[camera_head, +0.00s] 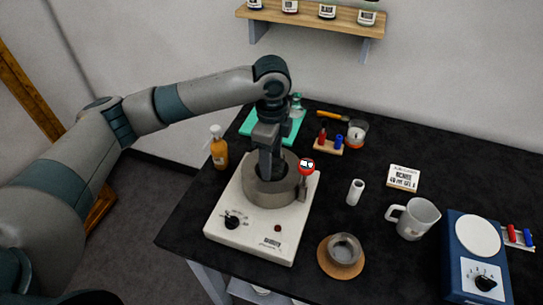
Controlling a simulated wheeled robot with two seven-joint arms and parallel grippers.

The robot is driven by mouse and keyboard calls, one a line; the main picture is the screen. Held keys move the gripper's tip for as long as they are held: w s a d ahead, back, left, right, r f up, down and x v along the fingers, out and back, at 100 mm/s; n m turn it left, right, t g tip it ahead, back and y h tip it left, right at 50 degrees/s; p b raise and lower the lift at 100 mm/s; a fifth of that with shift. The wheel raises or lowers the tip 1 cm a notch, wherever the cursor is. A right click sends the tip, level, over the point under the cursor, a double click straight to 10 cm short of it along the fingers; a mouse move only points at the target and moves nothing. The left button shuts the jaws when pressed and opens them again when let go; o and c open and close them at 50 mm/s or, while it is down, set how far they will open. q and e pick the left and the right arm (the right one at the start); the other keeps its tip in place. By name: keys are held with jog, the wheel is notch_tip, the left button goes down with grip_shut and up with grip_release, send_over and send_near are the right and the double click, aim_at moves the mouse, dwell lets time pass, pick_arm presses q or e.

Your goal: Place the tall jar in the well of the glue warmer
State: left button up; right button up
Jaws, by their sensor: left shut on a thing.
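The glue warmer (258,238) is a cream box with a dial on its front and a grey round well (285,190) on top. My left gripper (267,172) points straight down into the well from above. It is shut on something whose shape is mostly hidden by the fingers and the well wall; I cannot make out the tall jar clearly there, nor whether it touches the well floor. A red-headed probe (306,167) stands at the well's right rim. My right gripper is not in view.
A small grey dish (345,248) on a cork coaster, a white cylinder (355,192), a mug (415,219) and a blue hotplate (464,270) stand to the right. A green mat (254,124) lies behind.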

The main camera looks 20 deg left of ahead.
pick_arm(q)
jog(key=shift+f, duration=0.1)
jog(key=o, duration=1.4)
notch_tip(320, 180, up, 12)
jog(key=b, duration=0.3)
